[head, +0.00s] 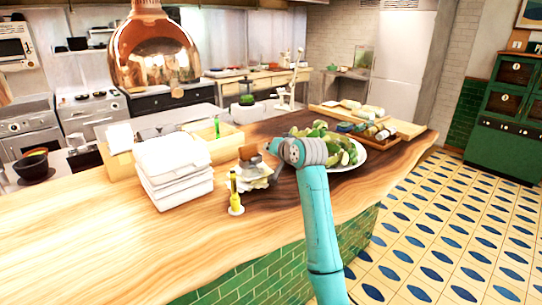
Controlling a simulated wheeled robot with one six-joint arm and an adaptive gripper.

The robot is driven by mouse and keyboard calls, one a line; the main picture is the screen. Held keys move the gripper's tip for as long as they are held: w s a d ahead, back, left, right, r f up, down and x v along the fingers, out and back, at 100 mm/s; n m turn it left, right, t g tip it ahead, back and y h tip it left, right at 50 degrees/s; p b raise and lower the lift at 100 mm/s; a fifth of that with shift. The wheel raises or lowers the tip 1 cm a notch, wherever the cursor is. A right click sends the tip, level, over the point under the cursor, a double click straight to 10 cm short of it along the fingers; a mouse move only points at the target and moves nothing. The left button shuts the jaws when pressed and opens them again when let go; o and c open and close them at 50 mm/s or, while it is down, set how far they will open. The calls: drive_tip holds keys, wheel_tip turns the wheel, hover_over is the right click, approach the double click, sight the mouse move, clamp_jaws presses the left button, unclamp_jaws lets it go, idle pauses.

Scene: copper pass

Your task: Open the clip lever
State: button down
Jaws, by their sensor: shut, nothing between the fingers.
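A small pale, metallic-looking piece (257,176) stands on the wooden counter left of my wrist, with an upright brown part (248,153) at its top. It may be the clip with its lever, but it is too small to be sure. A yellow upright item (234,187) on a round white base stands just in front of it. My teal arm reaches up from the bottom and bends left at the wrist. My gripper (269,147) is at that end, close to the brown part and shut. Its fingers are small and partly hidden, and I cannot tell whether they touch anything.
A plate of green produce (345,163) lies right of my wrist, with a wooden tray (385,140) beyond. A copper lamp (155,52) hangs above. The counter's left front is clear.

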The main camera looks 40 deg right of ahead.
drive_tip(key=f+v, duration=0.1)
drive_tip(key=v, duration=0.8)
drive_tip(key=shift+s+f, duration=0.25)
drive_tip(key=shift+s, duration=0.45)
